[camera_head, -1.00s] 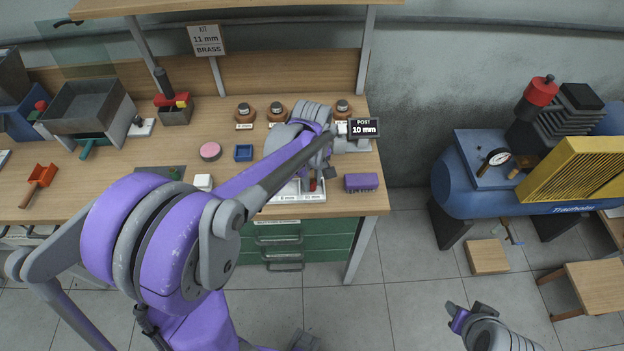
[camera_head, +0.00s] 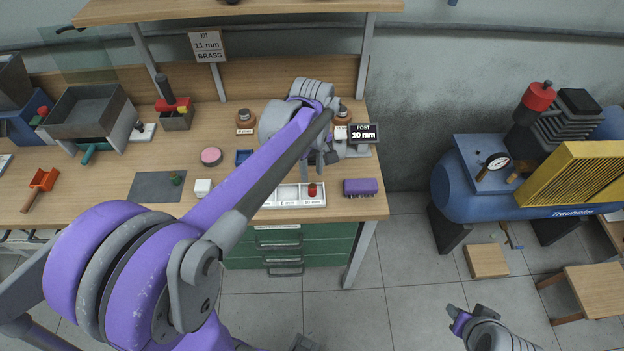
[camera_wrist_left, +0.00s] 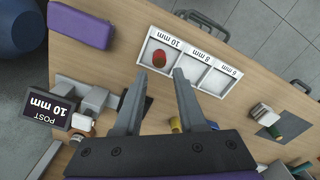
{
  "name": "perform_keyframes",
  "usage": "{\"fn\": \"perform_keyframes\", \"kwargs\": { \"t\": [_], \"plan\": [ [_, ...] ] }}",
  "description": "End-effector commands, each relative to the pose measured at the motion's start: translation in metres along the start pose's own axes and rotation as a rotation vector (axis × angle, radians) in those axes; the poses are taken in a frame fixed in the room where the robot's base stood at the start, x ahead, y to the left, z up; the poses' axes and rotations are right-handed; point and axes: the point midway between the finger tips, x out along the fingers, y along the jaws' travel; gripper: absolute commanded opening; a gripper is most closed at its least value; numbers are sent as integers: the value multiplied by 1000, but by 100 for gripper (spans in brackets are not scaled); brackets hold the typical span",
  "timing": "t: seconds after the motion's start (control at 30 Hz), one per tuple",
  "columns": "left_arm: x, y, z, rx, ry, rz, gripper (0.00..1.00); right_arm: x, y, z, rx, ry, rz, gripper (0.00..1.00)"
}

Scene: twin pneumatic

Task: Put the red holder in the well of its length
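The red holder (camera_head: 312,190) stands in the 10 mm well at the right end of the white tray (camera_head: 318,203). In the left wrist view the red holder (camera_wrist_left: 159,58) sits inside that well, and the tray (camera_wrist_left: 193,87) shows 10, 8 and 6 mm labels. My left gripper (camera_head: 320,167) is open and empty, apart from the holder and behind the tray. Its two spread fingers (camera_wrist_left: 160,76) show in the left wrist view with nothing between them. My right gripper (camera_head: 468,316) is low at the right, away from the bench; its opening is unclear.
A purple block (camera_head: 361,187) lies right of the tray. A fixture with a "POST 10 mm" sign (camera_head: 364,133) stands behind. A white block (camera_head: 203,188) and a dark mat (camera_head: 157,187) lie to the left. A blue compressor (camera_head: 480,175) stands beyond the bench.

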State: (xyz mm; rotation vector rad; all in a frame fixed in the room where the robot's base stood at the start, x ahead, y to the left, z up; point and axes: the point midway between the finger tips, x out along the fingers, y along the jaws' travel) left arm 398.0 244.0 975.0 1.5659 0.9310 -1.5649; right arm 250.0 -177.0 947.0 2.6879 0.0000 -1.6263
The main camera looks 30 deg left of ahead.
Motion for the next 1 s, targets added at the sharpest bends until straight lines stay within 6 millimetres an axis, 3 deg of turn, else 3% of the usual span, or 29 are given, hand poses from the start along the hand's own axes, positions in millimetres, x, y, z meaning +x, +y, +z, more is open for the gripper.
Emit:
{"fn": "perform_keyframes", "kwargs": {
  "t": [0.03, 0.2, 0.37, 0.47, 0.63, 0.8, 1.0],
  "plan": [
    [-12, 0, 0, 0, 0, 0, 40, -2, 0, -2, 0, 2, 0, 40],
    [-39, 0, 0, 0, 0, 0, 40, -3, 0, -4, 0, 3, 0, 40],
    [-50, -2, 2, 13, 3, 4, 40, -4, 0, -4, 0, 4, 0, 40],
    [-50, -8, 14, 88, 25, 31, 40, -4, 0, -4, 0, 4, 0, 40],
    [-37, -37, 56, 387, 125, 124, 40, -4, 0, -4, 0, 4, 0, 40],
    [-11, -68, 97, 725, 268, 208, 40, -4, 0, -4, 0, 4, 0, 40],
    [16, -92, 124, 983, 400, 253, 40, -4, 0, -4, 0, 4, 0, 40]
  ]
}}
